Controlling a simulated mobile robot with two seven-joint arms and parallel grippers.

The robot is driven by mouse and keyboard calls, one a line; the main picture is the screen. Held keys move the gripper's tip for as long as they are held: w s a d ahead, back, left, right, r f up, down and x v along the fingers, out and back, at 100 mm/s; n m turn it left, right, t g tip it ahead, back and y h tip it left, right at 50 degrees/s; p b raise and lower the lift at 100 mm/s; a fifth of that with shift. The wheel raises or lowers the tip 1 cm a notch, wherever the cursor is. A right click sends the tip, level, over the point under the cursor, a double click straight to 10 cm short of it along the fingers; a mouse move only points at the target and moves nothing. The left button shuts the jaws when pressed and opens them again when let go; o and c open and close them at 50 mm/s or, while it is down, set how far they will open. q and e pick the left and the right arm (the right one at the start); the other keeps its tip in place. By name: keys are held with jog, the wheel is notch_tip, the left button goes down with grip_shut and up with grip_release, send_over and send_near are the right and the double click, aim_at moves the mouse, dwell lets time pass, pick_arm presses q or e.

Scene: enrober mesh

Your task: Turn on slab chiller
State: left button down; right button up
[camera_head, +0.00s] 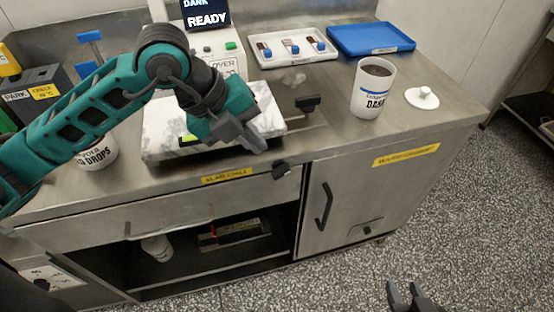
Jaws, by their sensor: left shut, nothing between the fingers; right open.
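The pale marble slab (157,125) lies on the steel counter at the centre left. A yellow label (227,175), which seems to read slab chill, is on the counter's front edge below it. A small black knob or switch (281,170) sits on that edge, right of the label; its setting is too small to tell. My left gripper (258,146) is shut and empty over the slab's front right part, up and left of the knob. The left arm hides much of the slab. My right gripper (411,291) is open and empty at the bottom right, over the floor.
A dark-filled cup (368,103) stands on the right of the counter, with a white lid (422,97) beside it. A sample tray (291,59) and a blue tray (371,38) lie behind. A cabinet door (385,195) is below.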

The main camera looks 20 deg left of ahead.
aim_at(284, 168)
pick_arm(q)
jog(key=x, duration=0.8)
jog(key=shift+d+f, duration=0.1)
jog(key=shift+f, duration=0.05)
pick_arm(e)
jog(key=shift+f, duration=0.2)
jog(key=shift+d, duration=0.1)
